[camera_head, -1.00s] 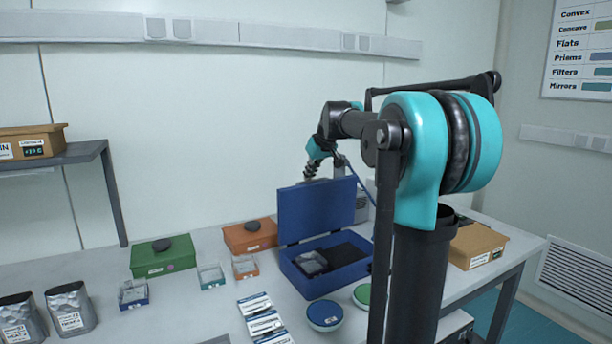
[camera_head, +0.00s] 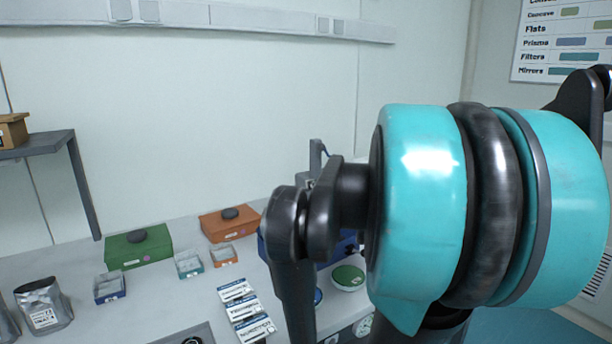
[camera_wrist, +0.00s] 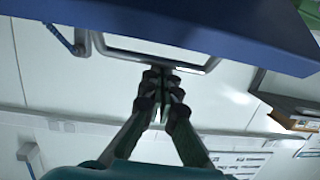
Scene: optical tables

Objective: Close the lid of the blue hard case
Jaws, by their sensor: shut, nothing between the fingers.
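The blue hard case (camera_head: 346,250) is mostly hidden behind my arm in the head view, with only small blue patches showing. The lid's angle cannot be read there. In the wrist view a broad blue panel (camera_wrist: 200,22), which looks like the case's lid, crosses the top of the picture. My gripper (camera_wrist: 162,84) is shut and empty just below the panel's edge in that picture. I cannot tell whether it touches the panel. My gripper is hidden in the head view.
A green box (camera_head: 138,254) and an orange box (camera_head: 232,230) with dark round tops stand left of the case. Small trays (camera_head: 188,265), white packets (camera_head: 246,310) and a green-topped round container (camera_head: 348,276) lie nearby. A grey bar frame (camera_wrist: 150,54) shows behind my fingertips.

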